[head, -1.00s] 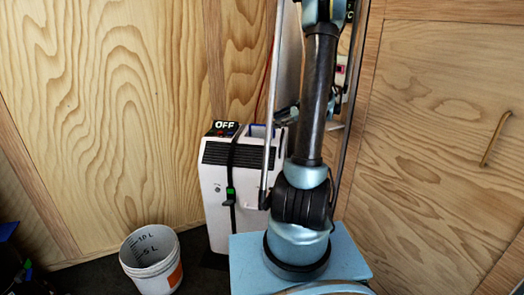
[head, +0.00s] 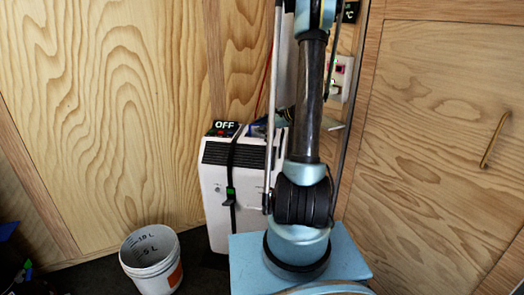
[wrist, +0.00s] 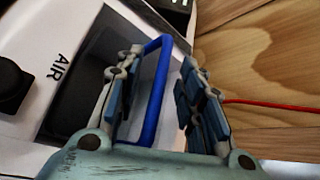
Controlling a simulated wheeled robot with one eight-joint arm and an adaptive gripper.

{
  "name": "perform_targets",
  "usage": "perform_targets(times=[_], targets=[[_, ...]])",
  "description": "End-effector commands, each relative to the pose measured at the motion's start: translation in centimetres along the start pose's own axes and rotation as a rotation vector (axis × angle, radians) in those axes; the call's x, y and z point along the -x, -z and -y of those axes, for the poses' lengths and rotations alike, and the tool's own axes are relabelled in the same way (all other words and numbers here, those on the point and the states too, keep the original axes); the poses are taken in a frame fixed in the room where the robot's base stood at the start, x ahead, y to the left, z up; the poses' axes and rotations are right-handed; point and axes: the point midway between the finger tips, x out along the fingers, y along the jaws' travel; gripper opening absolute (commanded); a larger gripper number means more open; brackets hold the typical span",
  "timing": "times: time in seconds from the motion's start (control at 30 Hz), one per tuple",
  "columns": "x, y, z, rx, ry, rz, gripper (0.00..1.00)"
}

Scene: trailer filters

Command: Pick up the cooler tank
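The white cooler (head: 222,205) stands against the wood wall, with a black grille and a lit OFF display. In the wrist view a blue loop handle (wrist: 155,105) rises at its top opening, beside the AIR label; it appears to belong to the cooler tank, whose body I cannot make out. My gripper (wrist: 160,57) is open, with one finger on each side of the blue handle. A gap shows between the handle and the right finger; the left finger is close to it, and contact is unclear. In the head view my arm partly hides the cooler's right side.
A white bucket (head: 150,262) with litre marks stands on the dark floor left of the cooler. A red cable (wrist: 270,104) runs along the wood wall. A switch panel (head: 341,75) is behind my arm. A wooden door with a handle (head: 495,140) is at the right.

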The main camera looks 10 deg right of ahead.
Motion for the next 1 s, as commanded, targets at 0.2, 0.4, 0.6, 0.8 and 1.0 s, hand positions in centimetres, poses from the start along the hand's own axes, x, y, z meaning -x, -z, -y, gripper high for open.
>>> perform_targets(times=[0.2, 0.4, 0.6, 0.8, 1.0], targets=[[0.03, 0.0, -0.01, 0.0, 0.0, 0.0, 0.2], [0.04, 0.0, -0.01, 0.0, 0.0, 0.0, 0.0], [0.06, -0.06, 0.01, 0.0, 0.0, 0.001, 0.0], [0.06, -0.07, 0.01, 0.0, 0.0, 0.001, 0.0], [0.19, -0.25, 0.16, 0.0, 0.0, 0.001, 0.0]])
